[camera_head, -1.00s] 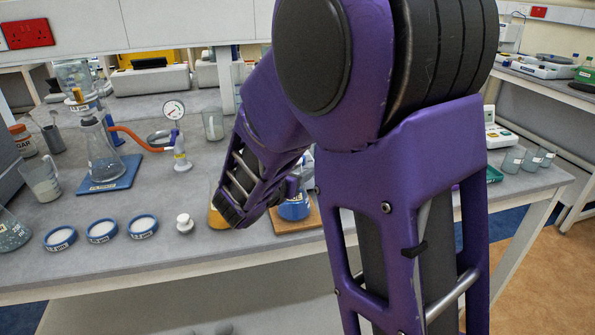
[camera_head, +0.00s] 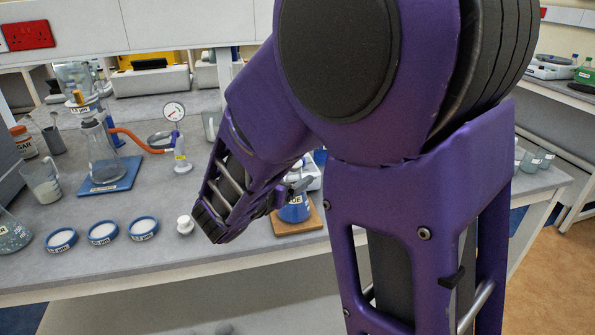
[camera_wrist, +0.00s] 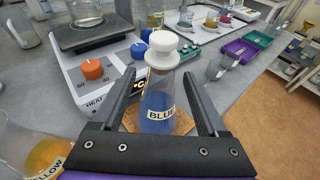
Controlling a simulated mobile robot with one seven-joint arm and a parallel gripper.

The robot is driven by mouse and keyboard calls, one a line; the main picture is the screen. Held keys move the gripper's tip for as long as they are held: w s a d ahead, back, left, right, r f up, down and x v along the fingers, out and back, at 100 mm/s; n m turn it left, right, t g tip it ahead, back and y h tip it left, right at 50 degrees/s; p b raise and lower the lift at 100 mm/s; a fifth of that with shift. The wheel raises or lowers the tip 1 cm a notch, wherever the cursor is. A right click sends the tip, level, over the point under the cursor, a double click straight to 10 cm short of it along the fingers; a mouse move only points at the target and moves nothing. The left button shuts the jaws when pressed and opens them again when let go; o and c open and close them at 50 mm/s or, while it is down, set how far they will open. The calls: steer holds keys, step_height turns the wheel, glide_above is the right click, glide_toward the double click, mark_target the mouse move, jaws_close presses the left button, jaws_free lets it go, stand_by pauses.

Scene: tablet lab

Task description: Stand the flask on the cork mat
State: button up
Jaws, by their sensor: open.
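The flask (camera_wrist: 158,112) holds blue liquid, has a "BLUE" label and a white stopper (camera_wrist: 162,48). It stands upright on the cork mat (camera_wrist: 184,122), which shows behind and beside it. In the head view the flask's blue base (camera_head: 294,211) and the mat's bare front (camera_head: 308,225) show beside my arm. My gripper (camera_wrist: 163,76) is open, with one finger on each side of the flask; whether either touches the glass I cannot tell. In the head view my gripper (camera_head: 284,192) is mostly hidden by my wrist.
A hotplate (camera_wrist: 105,75) with an orange knob stands close to the left finger. A flask labelled yellow (camera_wrist: 38,155) is at the lower left. A beaker (camera_wrist: 220,66) stands to the right. Round dishes (camera_head: 102,232) and a white knobbed object (camera_head: 185,224) lie left of my arm.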

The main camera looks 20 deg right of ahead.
steer(key=v, duration=0.7)
steer(key=shift+s+p, duration=0.2)
steer(key=shift+p, duration=0.2)
steer(key=shift+a, duration=0.1)
